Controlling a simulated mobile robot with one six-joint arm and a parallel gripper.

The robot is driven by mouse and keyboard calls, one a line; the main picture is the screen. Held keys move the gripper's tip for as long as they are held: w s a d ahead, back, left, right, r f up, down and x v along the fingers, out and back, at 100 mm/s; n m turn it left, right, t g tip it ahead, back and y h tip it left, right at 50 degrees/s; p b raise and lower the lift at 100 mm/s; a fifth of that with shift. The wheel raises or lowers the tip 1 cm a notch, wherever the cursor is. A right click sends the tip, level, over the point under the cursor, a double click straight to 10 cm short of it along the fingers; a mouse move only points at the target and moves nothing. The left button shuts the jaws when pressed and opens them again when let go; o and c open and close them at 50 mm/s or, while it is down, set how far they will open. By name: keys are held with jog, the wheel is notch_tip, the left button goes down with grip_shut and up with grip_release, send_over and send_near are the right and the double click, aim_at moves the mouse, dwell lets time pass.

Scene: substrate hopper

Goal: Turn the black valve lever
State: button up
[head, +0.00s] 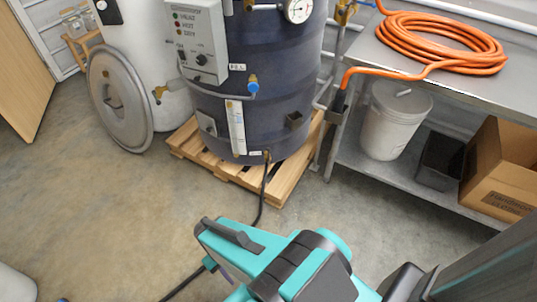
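A dark blue drum (285,70) stands upright on a wooden pallet (228,178) at the top middle of the head view. A small valve with a blue handle (253,84) is on a pipe on its front. A brass valve (158,93) is on the white vessel to its left. I cannot make out a black lever for certain. A black piece (338,102) hangs at the end of the orange hose by the bench leg. My teal and dark arm fills the bottom middle, well short of the drum; no gripper fingertips show.
A grey control box (198,43) and gauge (298,9) are on the drum. A round lid (119,98) leans at left. A metal bench (392,60) at right holds a coiled orange hose (440,42), bucket (393,120) and cardboard box (500,165). Floor before the pallet is mostly clear, with a black cable.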

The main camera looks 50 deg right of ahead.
jog(key=w+d+f+t+y+b, duration=0.15)
jog(key=w+d+b, duration=0.25)
jog(key=w, duration=0.4)
jog(key=w+d+f+t+b, duration=0.1)
jog(key=w+d+f+b, duration=0.3)
jog(key=w, duration=0.3)
jog(key=w+d+r+t+b, duration=0.3)
jog(key=w+d+b, duration=0.3)
jog(key=w+d, duration=0.65)
jog(key=w+d+r+t+b, duration=0.1)
jog(key=d+r+b, duration=0.4)
jog(key=d, duration=1.2)
jog(key=w+d+r+t+h+b, duration=0.1)
jog(key=d+r+t+b, duration=0.2)
jog(key=d, duration=1.4)
notch_tip(320, 180, up, 3)
jog(key=b, duration=0.3)
jog(key=shift+d+r, duration=0.15)
jog(key=shift+d, duration=0.2)
jog(key=shift+w+t+h, duration=0.15)
jog(key=shift+t+h, duration=0.1)
jog(key=b+x, duration=0.4)
jog(key=x, duration=0.9)
jog(key=shift+f, duration=0.4)
